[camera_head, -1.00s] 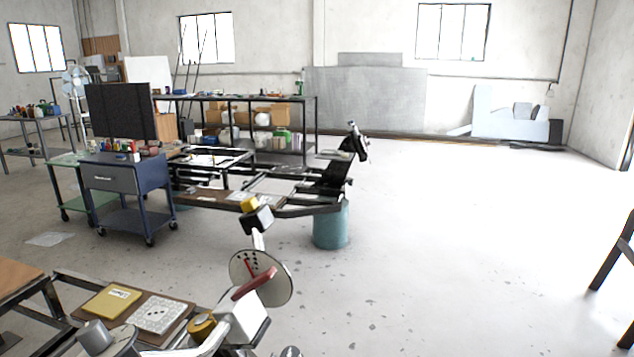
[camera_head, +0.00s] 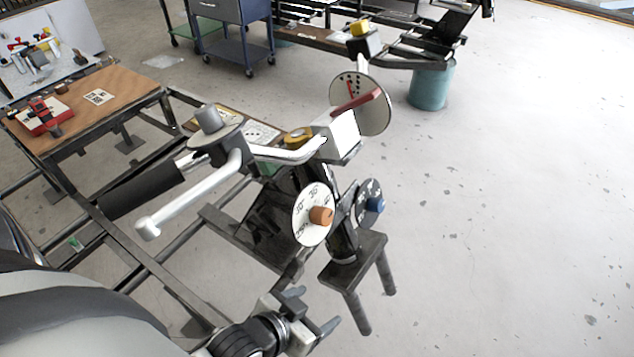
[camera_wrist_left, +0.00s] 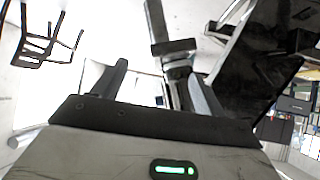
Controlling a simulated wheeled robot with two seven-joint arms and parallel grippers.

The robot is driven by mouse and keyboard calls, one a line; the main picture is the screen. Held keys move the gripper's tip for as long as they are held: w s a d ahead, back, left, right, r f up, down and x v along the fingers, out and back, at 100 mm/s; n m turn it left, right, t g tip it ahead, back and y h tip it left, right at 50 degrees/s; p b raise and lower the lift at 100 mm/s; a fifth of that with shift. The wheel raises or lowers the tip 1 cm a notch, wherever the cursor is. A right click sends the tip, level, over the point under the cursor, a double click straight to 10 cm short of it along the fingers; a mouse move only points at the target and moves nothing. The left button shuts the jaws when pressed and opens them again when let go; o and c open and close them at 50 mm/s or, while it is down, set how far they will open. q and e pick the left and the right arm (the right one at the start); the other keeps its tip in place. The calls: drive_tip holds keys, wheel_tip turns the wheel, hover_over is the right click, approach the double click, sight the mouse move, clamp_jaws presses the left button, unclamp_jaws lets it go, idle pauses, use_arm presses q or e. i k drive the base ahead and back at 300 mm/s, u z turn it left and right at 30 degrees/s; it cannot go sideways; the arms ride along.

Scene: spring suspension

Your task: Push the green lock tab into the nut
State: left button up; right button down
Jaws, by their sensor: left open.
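My left gripper (camera_head: 312,308) is at the bottom middle of the head view, open and empty, below and in front of the suspension's white numbered dial (camera_head: 305,205). In the left wrist view the two fingers (camera_wrist_left: 160,85) stand apart, with a metal rod and block between and beyond them. I cannot make out the green lock tab or the nut for certain. A small green piece (camera_head: 75,243) shows on the dark frame at the lower left. My right gripper is not in view.
An orange knob (camera_head: 321,215) and a blue knob (camera_head: 375,205) sit on discs on the suspension. A dark two-legged bracket (camera_head: 352,264) stands right of my gripper. A wooden bench (camera_head: 120,88) with a red tool (camera_head: 42,115) is at left. Open floor lies at right.

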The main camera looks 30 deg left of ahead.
sight(268, 168)
drive_tip(key=z, duration=1.4)
drive_tip(key=k, duration=1.55)
drive_tip(key=u, duration=1.35)
drive_tip(key=i, duration=0.5)
drive_tip(key=z, duration=0.1)
